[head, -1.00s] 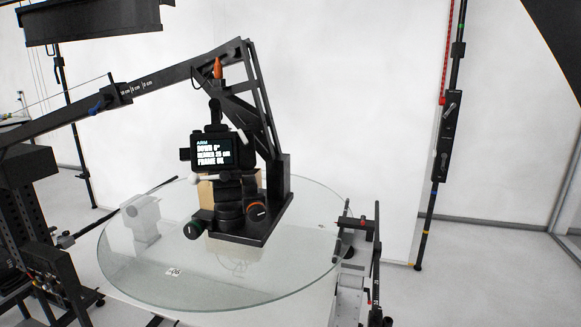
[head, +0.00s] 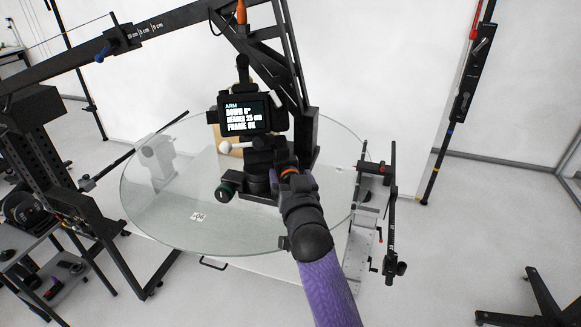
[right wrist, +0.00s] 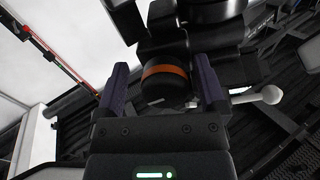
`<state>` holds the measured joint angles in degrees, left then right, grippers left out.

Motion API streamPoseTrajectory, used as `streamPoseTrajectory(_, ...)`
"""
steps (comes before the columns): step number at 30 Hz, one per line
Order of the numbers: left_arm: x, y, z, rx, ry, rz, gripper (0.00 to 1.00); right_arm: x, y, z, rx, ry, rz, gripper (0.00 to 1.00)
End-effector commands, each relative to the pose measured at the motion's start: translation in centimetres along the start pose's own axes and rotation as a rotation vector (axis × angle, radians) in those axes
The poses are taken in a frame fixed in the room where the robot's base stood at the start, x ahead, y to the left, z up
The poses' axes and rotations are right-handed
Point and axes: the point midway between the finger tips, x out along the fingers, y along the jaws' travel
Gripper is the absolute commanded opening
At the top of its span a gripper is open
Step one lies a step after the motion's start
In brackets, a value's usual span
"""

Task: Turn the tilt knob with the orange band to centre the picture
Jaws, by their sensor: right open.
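The tilt knob with the orange band (right wrist: 166,82) sits between the two open fingers of my right gripper (right wrist: 163,92) in the right wrist view. A dark gap shows on each side of the knob. In the head view my right gripper (head: 288,172) reaches up to the pan-tilt head from below and covers most of the knob; only a bit of the orange band (head: 289,172) shows. The camera screen (head: 246,118) above reads "ARM DOWN", a rearward distance in cm and "FRAME OK". My left gripper is not in view.
A green-banded knob (head: 225,190) is on the left of the head. A white-tipped handle (head: 226,146) sticks out left below the screen. The round glass turntable (head: 160,215) lies beneath. A black boom (head: 170,28) crosses above.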

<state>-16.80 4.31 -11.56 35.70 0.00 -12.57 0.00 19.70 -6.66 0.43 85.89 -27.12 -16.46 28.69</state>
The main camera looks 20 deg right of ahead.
Motion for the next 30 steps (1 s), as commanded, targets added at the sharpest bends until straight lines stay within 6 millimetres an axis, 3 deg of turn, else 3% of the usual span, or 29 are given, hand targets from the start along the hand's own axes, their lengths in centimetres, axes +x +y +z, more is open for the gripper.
streamPoseTrajectory(4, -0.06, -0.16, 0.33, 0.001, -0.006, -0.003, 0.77, 0.0, -0.01, -0.02, 0.0, 0.0, 0.0, 0.9)
streamPoseTrajectory(5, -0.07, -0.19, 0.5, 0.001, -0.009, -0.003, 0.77, 0.0, 0.0, -0.02, 0.0, 0.0, 0.0, 0.85)
streamPoseTrajectory(17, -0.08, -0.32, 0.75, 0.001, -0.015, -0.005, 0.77, 0.01, 0.01, -0.01, 0.0, -0.001, 0.0, 0.01)
streamPoseTrajectory(30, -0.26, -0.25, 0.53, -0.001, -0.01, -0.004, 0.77, 0.02, 0.02, -0.03, -0.105, -0.001, 0.0, 0.0)
